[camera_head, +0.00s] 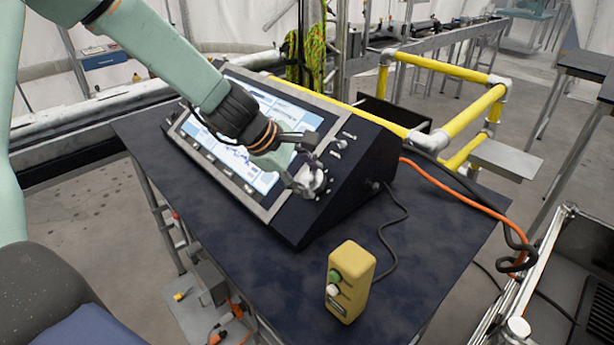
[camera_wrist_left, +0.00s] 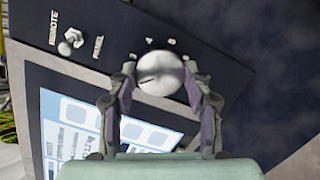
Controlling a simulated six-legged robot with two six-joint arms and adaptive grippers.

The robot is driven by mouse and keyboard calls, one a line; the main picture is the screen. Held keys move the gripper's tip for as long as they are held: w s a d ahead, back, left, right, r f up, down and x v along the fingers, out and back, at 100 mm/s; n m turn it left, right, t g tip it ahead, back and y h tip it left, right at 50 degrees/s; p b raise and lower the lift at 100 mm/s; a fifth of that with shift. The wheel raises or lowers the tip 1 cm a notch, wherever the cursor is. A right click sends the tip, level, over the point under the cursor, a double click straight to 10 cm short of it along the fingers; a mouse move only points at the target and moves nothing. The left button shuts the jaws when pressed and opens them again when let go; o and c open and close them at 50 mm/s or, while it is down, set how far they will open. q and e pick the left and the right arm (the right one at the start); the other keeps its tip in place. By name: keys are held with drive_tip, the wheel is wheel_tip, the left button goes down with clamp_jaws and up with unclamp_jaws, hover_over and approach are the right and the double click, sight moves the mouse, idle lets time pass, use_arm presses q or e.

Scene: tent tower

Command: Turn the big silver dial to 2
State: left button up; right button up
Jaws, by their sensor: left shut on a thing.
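The big silver dial (camera_wrist_left: 160,75) sits on the dark control panel (camera_wrist_left: 110,30), with number marks beside it that are partly hidden. In the head view the dial (camera_head: 318,182) shows at the right end of the console. My left gripper (camera_wrist_left: 160,88) is around the dial, with one finger on each side, shut on it. In the head view my left gripper (camera_head: 310,165) reaches in from the upper left over the screen. A dark line shows on the dial face, but I cannot tell which number it points to. My right gripper is not in view.
A small toggle switch (camera_wrist_left: 70,42) marked REMOTE and PANEL is beside the dial. The console screen (camera_head: 225,145) lies under my left arm. A yellow button box (camera_head: 350,282) stands on the dark table (camera_head: 250,290). Yellow rails (camera_head: 440,65) are behind.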

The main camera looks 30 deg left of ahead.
sight(307, 181)
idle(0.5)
use_arm(q)
drive_tip(key=o, duration=1.2)
drive_tip(key=shift+c, duration=0.2)
drive_tip(key=shift+r, duration=0.1)
wheel_tip(307, 181, up, 10)
